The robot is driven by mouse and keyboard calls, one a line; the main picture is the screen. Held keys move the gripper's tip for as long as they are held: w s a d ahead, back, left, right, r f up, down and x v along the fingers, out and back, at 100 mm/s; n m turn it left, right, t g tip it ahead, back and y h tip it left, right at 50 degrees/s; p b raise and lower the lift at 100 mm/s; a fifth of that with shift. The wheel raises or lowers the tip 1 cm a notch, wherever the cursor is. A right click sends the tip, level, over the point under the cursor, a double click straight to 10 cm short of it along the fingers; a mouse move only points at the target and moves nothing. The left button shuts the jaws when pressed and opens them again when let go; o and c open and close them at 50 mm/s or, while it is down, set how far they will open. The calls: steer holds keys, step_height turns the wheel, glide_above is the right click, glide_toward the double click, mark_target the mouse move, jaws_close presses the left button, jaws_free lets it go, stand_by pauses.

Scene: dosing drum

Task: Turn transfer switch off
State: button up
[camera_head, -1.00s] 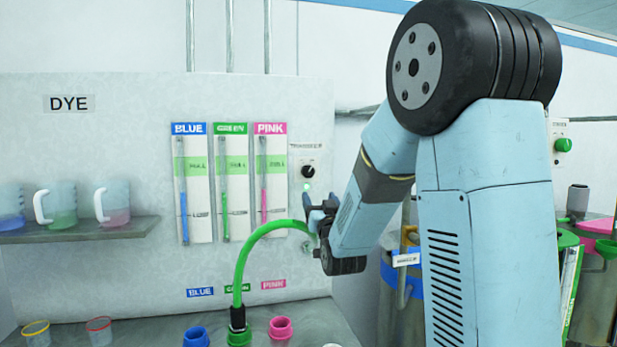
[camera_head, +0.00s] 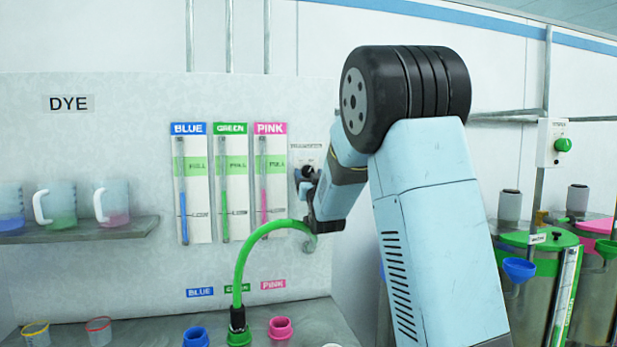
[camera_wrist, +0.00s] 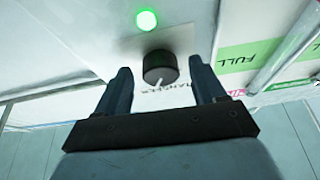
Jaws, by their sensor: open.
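The transfer switch is a round black knob (camera_wrist: 160,67) on the white panel, below a lit green lamp (camera_wrist: 147,20) in the wrist view. A small white mark shows at the knob's lower edge beside the partly hidden lettering. My gripper (camera_wrist: 160,64) is open, with one dark finger on each side of the knob. Gaps show between the knob and both fingers; I cannot tell how far the tips are from the panel. In the head view my gripper (camera_head: 304,185) is at the panel's right part and largely hides the switch.
A green hose (camera_head: 250,250) arches from the green port to the panel just below my gripper. Blue, green and pink level gauges (camera_head: 230,185) are left of it. A shelf (camera_head: 80,230) with jugs is at far left. Tanks (camera_head: 540,275) stand at right.

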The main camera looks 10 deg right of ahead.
steer(key=shift+w+r, duration=0.1)
steer(key=shift+w, duration=0.15)
steer(key=shift+c, duration=0.3)
steer(key=c, duration=1)
steer(key=shift+n, duration=0.6)
steer(key=n+y, duration=0.1)
steer(key=n, duration=0.1)
steer(key=n+y, duration=0.2)
steer(key=n, duration=0.1)
steer(key=n+y, duration=0.1)
steer(key=n, duration=0.2)
steer(key=shift+d+r+g+y, duration=0.1)
steer(key=shift+d+g+y, duration=0.2)
steer(key=shift+g, duration=0.1)
steer(key=n+g+y, duration=0.1)
steer(key=n, duration=0.2)
steer(key=n+g+y, duration=0.1)
steer(key=n, duration=0.3)
steer(key=shift+n+y, duration=0.3)
steer(key=shift+y, duration=0.1)
steer(key=shift+a, duration=0.1)
